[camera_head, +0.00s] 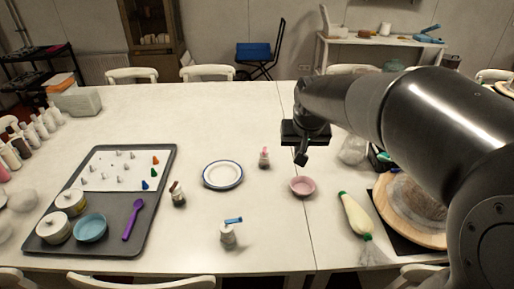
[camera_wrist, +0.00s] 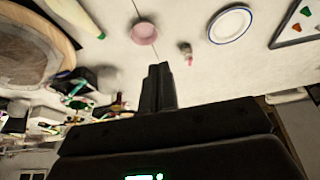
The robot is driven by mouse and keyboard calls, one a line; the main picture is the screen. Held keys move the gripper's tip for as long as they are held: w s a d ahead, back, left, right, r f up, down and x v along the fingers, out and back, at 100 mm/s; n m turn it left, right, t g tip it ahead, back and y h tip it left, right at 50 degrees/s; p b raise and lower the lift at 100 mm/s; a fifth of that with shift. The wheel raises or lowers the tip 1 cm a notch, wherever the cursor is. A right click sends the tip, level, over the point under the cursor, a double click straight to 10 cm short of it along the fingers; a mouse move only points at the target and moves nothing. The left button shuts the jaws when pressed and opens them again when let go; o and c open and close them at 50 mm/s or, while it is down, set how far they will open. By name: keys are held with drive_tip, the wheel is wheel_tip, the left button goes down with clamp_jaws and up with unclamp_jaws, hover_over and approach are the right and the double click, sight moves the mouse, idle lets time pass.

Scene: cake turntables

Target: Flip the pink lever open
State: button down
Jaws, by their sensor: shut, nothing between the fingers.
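A small fixture with a pink lever (camera_head: 264,151) stands on the white table, between the white plate and the pink bowl. It also shows in the wrist view, where its pink part (camera_wrist: 189,61) lies just beyond and right of my fingertips. The lever's exact angle is too small to tell. My gripper (camera_head: 301,159) hangs above the table, right of the pink-lever fixture in the head view and apart from it. In the wrist view my gripper (camera_wrist: 159,66) has its fingers together with nothing between them.
A blue-lever fixture (camera_head: 232,221) and a brown-lever fixture (camera_head: 177,193) stand nearby. A white plate (camera_head: 222,175) lies left, a pink bowl (camera_head: 302,186) to the right. A grey tray (camera_head: 152,200) holds jars and piping tips. A piping bag (camera_head: 355,215) and wooden turntable (camera_head: 420,235) are right.

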sight(264, 150)
drive_tip(key=w+a+f+n+h, duration=0.1)
drive_tip(key=w+a+f, duration=0.4)
drive_tip(key=w, duration=0.3)
drive_tip(key=w+a+f+t+h, duration=0.1)
drive_tip(key=w+a+f, duration=0.4)
drive_tip(key=w, duration=0.3)
drive_tip(key=w+a+f+n+h, duration=0.1)
drive_tip(key=w+a+f+h, duration=0.1)
drive_tip(key=w+a+f, duration=0.4)
drive_tip(key=shift+w+a+n+t, duration=0.35)
drive_tip(key=shift+w+a, duration=0.2)
drive_tip(key=shift+w, duration=0.35)
drive_tip(key=shift+f, duration=0.2)
drive_tip(key=w+d+f, duration=0.4)
drive_tip(key=f, duration=0.1)
drive_tip(key=w+d+f, duration=0.2)
drive_tip(key=d+f, duration=0.1)
drive_tip(key=shift+d, duration=0.1)
